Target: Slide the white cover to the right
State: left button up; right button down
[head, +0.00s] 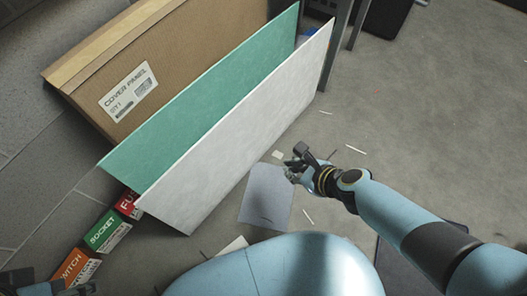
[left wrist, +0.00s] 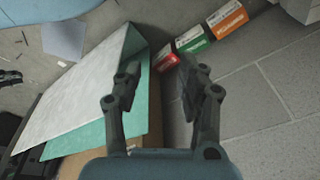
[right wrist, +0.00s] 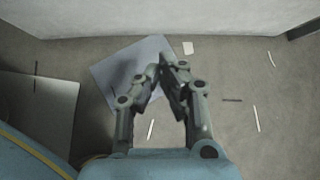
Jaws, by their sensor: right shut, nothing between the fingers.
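The white cover (head: 240,135) is a long flat panel standing on edge, tilted, in front of a green panel (head: 200,95). In the left wrist view the white cover (left wrist: 75,85) lies left of my left gripper (left wrist: 163,82), whose fingers are spread with nothing between them. In the head view only a bit of that gripper shows at the bottom left. My right gripper (head: 293,168) is shut and empty, apart from the cover's face, to its right. In the right wrist view the cover (right wrist: 160,18) spans the top, beyond the shut fingertips (right wrist: 167,68).
A cardboard box (head: 125,85) labelled "COVER PANEL" stands behind the panels. Several small boxes, including a green "SOCKET" box (head: 105,233), line the lower left. A grey sheet (head: 266,197) and scraps lie on the floor. Dark legs (head: 337,45) stand by the cover's far end.

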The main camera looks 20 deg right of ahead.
jog(key=shift+w+a+f+m+b, duration=0.55)
jog(key=shift+w+f+b, duration=0.65)
jog(key=shift+w, duration=0.75)
jog(key=shift+w+a+f+m+b, duration=0.25)
jog(key=shift+w+a+f+b, duration=0.75)
jog(key=shift+w, duration=0.95)
jog(key=shift+w+a+f+m+b, duration=0.45)
jog(key=shift+w+f+b, duration=0.7)
jog(key=shift+w+f, duration=0.6)
pick_arm(q)
jog(key=w+f+t, duration=0.1)
jog(key=t, duration=0.1)
jog(key=w+d+t, duration=0.1)
jog(key=w+t, duration=0.1)
jog(key=w+f+t, duration=0.1)
jog(key=t, duration=0.1)
jog(key=shift+w+d+f+h, duration=0.25)
jog(key=shift+f+h, duration=0.05)
pick_arm(e)
jog(key=shift+w+r, duration=0.2)
jog(key=shift+r, duration=0.05)
